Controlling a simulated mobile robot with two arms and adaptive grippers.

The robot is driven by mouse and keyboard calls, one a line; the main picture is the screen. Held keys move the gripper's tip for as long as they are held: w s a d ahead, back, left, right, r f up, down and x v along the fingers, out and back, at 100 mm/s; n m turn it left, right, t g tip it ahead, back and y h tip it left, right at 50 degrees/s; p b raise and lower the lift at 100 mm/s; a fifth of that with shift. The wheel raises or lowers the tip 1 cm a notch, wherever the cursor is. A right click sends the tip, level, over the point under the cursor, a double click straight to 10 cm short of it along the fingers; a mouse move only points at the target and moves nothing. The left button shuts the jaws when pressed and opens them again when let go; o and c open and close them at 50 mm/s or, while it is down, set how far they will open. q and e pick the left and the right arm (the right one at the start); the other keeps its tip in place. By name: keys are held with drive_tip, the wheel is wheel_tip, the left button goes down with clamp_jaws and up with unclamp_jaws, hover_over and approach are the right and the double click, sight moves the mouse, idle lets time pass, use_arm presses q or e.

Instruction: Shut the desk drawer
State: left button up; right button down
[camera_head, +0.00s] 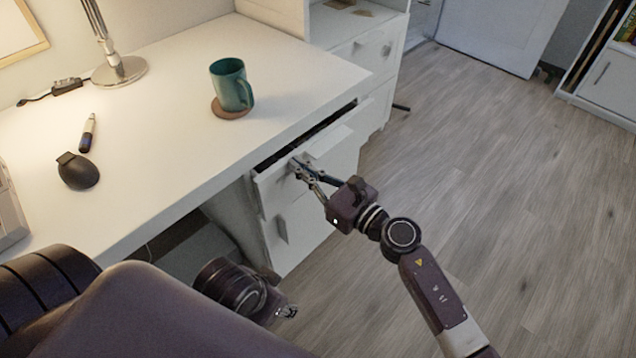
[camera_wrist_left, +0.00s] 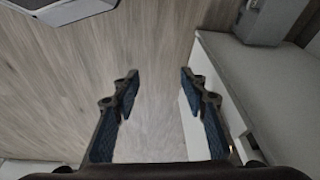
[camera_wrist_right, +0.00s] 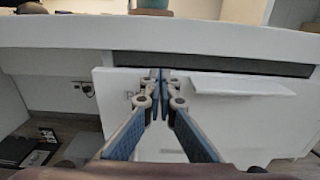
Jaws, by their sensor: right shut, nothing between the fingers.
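The white desk drawer (camera_head: 340,140) under the desktop is part way open in the head view, with a dark gap showing above its front. The drawer front also shows in the right wrist view (camera_wrist_right: 240,110), with a pale handle ledge on its right. My right gripper (camera_head: 297,165) is shut and empty, its fingertips at the drawer front, left of the handle. Whether they touch it I cannot tell. In the right wrist view its tips (camera_wrist_right: 160,78) meet near the front's top edge. My left gripper (camera_wrist_left: 155,85) is open and empty above the floor in the left wrist view.
A lower drawer handle (camera_head: 281,229) sits below. The wooden floor (camera_head: 500,150) on the right is clear.

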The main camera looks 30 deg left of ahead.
drive_tip(key=x, duration=0.3)
drive_tip(key=shift+b, duration=0.4)
use_arm(q)
drive_tip(key=w, duration=0.1)
drive_tip(key=w+d+t, duration=0.1)
drive_tip(key=shift+w, duration=0.35)
use_arm(e)
drive_tip(key=shift+r, duration=0.2)
drive_tip(key=shift+r, duration=0.1)
drive_tip(key=shift+w, duration=0.1)
